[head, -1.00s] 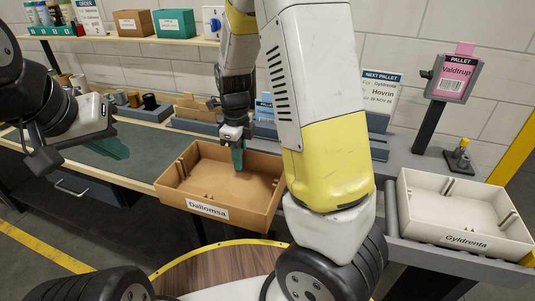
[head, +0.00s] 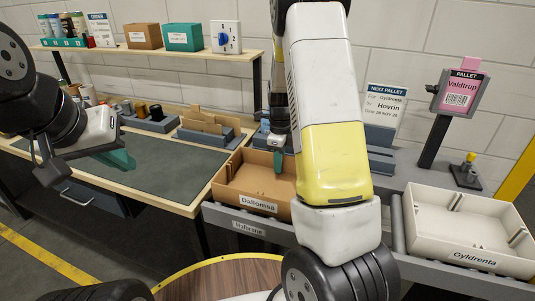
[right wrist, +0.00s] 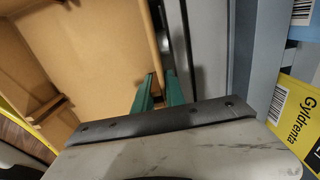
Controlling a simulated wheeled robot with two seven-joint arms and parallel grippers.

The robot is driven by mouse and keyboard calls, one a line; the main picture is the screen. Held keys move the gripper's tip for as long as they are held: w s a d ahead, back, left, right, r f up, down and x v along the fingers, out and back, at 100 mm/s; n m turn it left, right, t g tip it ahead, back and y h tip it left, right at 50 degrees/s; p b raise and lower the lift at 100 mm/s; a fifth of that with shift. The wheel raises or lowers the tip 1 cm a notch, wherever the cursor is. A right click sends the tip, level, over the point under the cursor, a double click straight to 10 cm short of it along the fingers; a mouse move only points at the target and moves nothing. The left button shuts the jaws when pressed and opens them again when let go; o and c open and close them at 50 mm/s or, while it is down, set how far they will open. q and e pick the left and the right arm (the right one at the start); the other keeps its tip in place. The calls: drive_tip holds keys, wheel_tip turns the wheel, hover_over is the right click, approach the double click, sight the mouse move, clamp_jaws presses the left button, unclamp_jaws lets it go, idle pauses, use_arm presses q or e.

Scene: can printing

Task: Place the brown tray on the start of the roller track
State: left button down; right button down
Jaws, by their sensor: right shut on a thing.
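The brown tray (head: 235,188), labelled Dallomsa, is over the left part of the grey roller track (head: 222,216), close above it or on it; I cannot tell which. My right gripper (head: 279,160) is shut on the tray's rear wall. In the right wrist view the green fingertips (right wrist: 160,90) straddle the wall of the brown tray (right wrist: 95,50). My right arm hides the tray's right side. My left gripper (head: 122,160) is empty above the green mat; its finger gap does not show clearly.
A cream tray (head: 470,222), labelled Gyldrenta, is on the track at the right. A pallet sign post (head: 434,152) stands behind it. The workbench with a green mat (head: 140,174) is at the left. Grey racks with brown pieces (head: 207,135) stand behind the tray.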

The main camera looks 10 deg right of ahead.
drive_tip(key=shift+f, duration=0.25)
drive_tip(key=c, duration=1.7)
unclamp_jaws()
drive_tip(key=s+a+r+n+t+y, duration=0.1)
drive_tip(key=s+r+n, duration=0.2)
drive_tip(key=r, duration=0.6)
drive_tip(key=s+a+r+n+t, duration=0.1)
drive_tip(key=s+r+n, duration=0.25)
drive_tip(key=r, duration=0.65)
drive_tip(key=s+a+r+n+t, duration=0.1)
drive_tip(key=s+a+r+n, duration=0.1)
drive_tip(key=s+n, duration=0.3)
drive_tip(key=s+a+r+n+t, duration=0.1)
drive_tip(key=s+a+r+n, duration=0.1)
drive_tip(key=s+n, duration=0.4)
drive_tip(key=s+a+r+n+t+y, duration=0.1)
drive_tip(key=s+a+r+n+t, duration=0.1)
drive_tip(key=s+n, duration=0.4)
drive_tip(key=shift+n, duration=0.95)
